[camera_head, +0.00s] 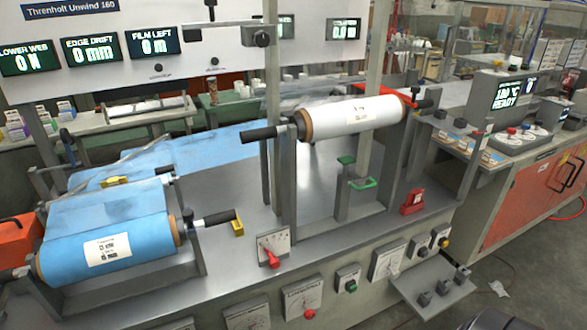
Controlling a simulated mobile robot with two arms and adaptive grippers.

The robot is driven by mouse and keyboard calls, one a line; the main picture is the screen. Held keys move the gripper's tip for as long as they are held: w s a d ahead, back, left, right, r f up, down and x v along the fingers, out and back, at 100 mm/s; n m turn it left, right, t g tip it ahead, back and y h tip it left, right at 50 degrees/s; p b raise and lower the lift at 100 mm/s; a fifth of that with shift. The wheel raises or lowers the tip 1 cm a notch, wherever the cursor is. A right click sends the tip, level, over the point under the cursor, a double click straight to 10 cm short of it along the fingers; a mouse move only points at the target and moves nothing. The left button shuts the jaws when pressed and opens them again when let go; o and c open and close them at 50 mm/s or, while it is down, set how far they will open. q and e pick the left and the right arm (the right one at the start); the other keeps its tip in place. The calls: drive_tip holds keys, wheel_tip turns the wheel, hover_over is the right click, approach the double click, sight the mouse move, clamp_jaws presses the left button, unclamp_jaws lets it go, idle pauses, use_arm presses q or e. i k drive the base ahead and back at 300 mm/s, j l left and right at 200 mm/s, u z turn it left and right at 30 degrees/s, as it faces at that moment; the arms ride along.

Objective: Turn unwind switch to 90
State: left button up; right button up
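I cannot tell by label which control is the unwind switch; the markings are too small to read. A red-handled switch (268,250) on a white scale plate stands at the front edge of the machine deck, below the rolls. On the front panel below it are a dial plate with a red knob (304,298), a green-knobbed control (347,280) and another dial plate (387,261). A further plate (247,316) is cut off at the bottom edge. Neither of my grippers is in view.
A blue film roll (75,250) sits at the left and a white roll (352,117) on a raised stand. Displays (92,51) hang at the back, reading 0 N, 0 mm and 0 m. A grey shelf (440,285) juts out at the front right. A red block (412,203) stands on the deck.

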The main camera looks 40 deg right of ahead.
sight(309, 314)
drive_tip(key=z, duration=1.3)
